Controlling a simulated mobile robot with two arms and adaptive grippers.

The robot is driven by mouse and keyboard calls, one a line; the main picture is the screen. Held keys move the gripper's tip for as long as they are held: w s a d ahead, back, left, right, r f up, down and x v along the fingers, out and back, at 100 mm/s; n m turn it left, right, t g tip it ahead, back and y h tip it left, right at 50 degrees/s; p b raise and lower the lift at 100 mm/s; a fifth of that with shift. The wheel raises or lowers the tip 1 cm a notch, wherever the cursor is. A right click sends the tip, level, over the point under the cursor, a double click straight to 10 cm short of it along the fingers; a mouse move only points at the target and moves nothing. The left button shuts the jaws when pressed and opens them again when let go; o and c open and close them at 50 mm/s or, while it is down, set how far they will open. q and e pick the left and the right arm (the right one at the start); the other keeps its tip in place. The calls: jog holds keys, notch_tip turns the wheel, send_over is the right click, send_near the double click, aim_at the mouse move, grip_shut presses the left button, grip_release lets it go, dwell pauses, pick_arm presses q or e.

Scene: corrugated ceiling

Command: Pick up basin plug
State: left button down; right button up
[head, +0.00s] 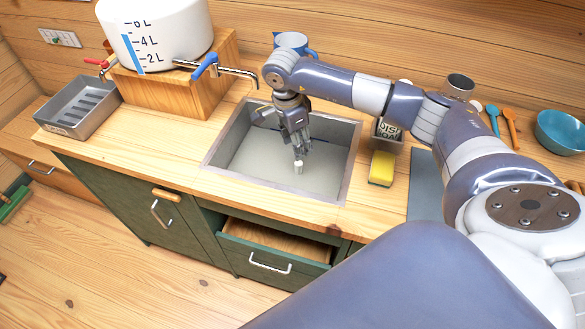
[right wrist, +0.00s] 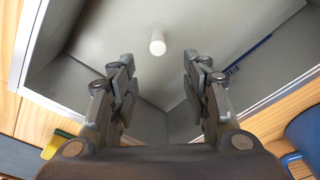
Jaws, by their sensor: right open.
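The basin plug appears to be the small white cylinder (head: 298,168) standing in the grey sink basin (head: 245,165). It also shows in the right wrist view (right wrist: 157,44), ahead of my fingers and roughly centred between them. My right gripper (head: 298,150) reaches down into the basin just above the plug. In the right wrist view the right gripper (right wrist: 157,68) has its two fingers wide apart with nothing between them. In the head view the fingers overlap the plug's top edge, so the remaining gap is hard to judge. My left gripper is not in view.
The basin walls surround my right gripper. A tap (head: 235,72) and a white water tank (head: 158,30) stand behind left. A yellow sponge (head: 381,168) lies right of the sink. An open drawer (head: 275,245) sticks out below.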

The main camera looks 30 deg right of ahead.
aim_at(298, 163)
jog(key=shift+w+f, duration=0.15)
jog(key=shift+f, duration=0.2)
jog(key=f+b, duration=0.2)
jog(key=f, duration=0.1)
jog(key=f+b, duration=0.1)
jog(key=f, duration=0.1)
jog(key=shift+d, duration=0.35)
jog(key=shift+f+b, duration=0.3)
jog(key=shift+f, duration=0.15)
jog(key=f, duration=0.1)
jog(key=f+b, duration=0.1)
jog(key=f, duration=0.1)
jog(key=f+b, duration=0.1)
jog(key=shift+s+a+f, duration=0.1)
jog(key=shift+s+f, duration=0.15)
jog(key=shift+s, duration=0.1)
jog(key=shift+f, duration=0.1)
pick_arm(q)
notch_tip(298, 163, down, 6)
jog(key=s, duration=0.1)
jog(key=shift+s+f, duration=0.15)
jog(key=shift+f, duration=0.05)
pick_arm(e)
jog(key=shift+w, duration=0.1)
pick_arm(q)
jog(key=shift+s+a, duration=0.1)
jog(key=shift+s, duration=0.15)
pick_arm(e)
grip_shut()
